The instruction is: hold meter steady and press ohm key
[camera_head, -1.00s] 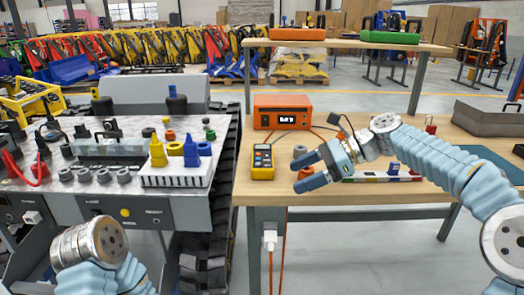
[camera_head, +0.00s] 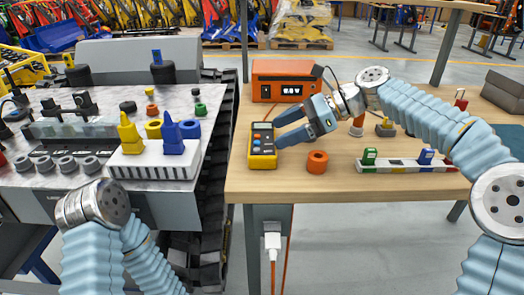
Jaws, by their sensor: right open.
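The yellow meter (camera_head: 262,147) with a dark face stands on the wooden table near its left front edge. Its small keys show as coloured spots, but I cannot tell which one is the ohm key. My right gripper (camera_head: 281,133) is open, its blue fingers pointing left at the meter's right side. The fingertips are very close to the meter; I cannot tell whether they touch it. My left arm (camera_head: 95,215) shows at the lower left, over the front of the grey carrier. Its gripper is out of the picture.
An orange power supply (camera_head: 287,80) with a lit display stands behind the meter. An orange ring (camera_head: 317,161) lies right of the meter. A white rack (camera_head: 405,166) with coloured pieces lies further right. The grey carrier (camera_head: 60,110) on the left holds rings and yellow and blue cones.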

